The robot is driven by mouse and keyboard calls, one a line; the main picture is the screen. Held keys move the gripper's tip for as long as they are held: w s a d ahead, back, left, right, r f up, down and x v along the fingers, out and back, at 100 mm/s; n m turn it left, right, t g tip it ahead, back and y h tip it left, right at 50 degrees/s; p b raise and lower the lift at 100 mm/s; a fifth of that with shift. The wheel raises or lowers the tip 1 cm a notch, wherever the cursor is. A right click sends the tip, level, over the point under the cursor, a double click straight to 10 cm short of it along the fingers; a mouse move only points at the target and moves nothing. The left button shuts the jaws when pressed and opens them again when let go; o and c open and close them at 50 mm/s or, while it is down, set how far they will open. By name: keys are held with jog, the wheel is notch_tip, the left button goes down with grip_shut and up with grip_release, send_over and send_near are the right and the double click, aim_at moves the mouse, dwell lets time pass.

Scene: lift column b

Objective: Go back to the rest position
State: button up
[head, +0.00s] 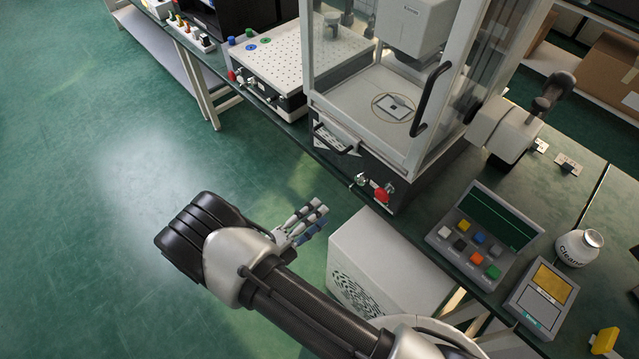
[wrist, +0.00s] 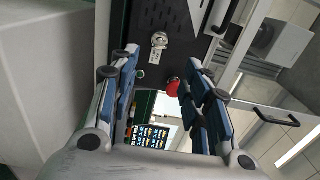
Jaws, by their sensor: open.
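My gripper (head: 312,218) is open, with nothing between its fingers. In the head view it hangs over the green floor, in front of the bench and below the glass-walled enclosure (head: 385,85). It is apart from the bench front. In the wrist view the two blue-and-grey fingers of my gripper (wrist: 160,78) stand wide apart. Between and beyond them are a red knob (wrist: 173,88) and a silver key switch (wrist: 158,42) on a dark panel. The red knob also shows in the head view (head: 382,194).
A white box with a vent (head: 385,265) stands close to the right of my gripper. The bench holds a button console (head: 484,238), a cleaner bottle (head: 577,248) and a perforated plate unit (head: 300,58). The enclosure has a black door handle (head: 428,100). The floor (head: 90,190) at left is clear.

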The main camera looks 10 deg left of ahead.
jog(key=s+d+r+m+g, duration=0.1)
jog(key=d+r+m+g, duration=1.35)
jog(key=r+m, duration=0.65)
jog(key=s+d+r+m+t+y, duration=0.2)
jog(key=s+d+r+m+y, duration=0.2)
jog(key=s+m, duration=0.3)
jog(key=s+d+r+m+t+y, duration=0.3)
jog(key=s+r+m+y, duration=0.4)
jog(key=m, duration=1.1)
jog(key=shift+s+d, duration=0.4)
